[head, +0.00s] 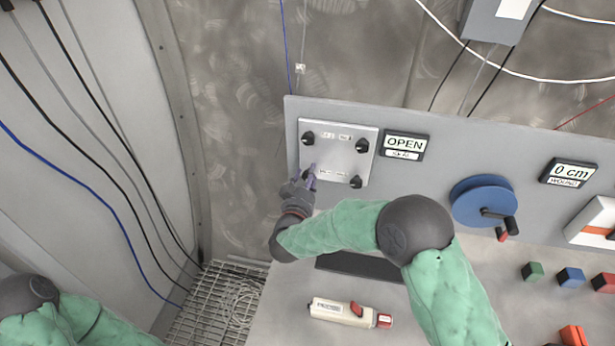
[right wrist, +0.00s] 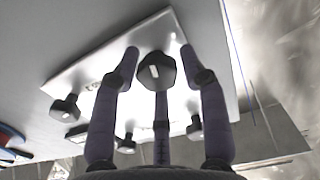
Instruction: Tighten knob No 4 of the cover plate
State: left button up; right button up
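The light cover plate (head: 340,163) is on the grey panel, with dark knobs near its corners. The upper-left knob (head: 307,138), upper-right knob (head: 362,145) and lower-right knob (head: 356,181) show. The lower-left one is hidden behind my right gripper (head: 308,177) in the head view. In the right wrist view one dark knob (right wrist: 156,70) with a pale mark sits between the spread fingers of my right gripper (right wrist: 158,60), with gaps at the sides. My left gripper is out of view.
An OPEN display (head: 405,145) is right of the plate. Further right are a blue handwheel (head: 484,203) and a 0 cm display (head: 568,173).

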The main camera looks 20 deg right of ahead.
jog(key=c, duration=0.5)
jog(key=shift+r, duration=0.1)
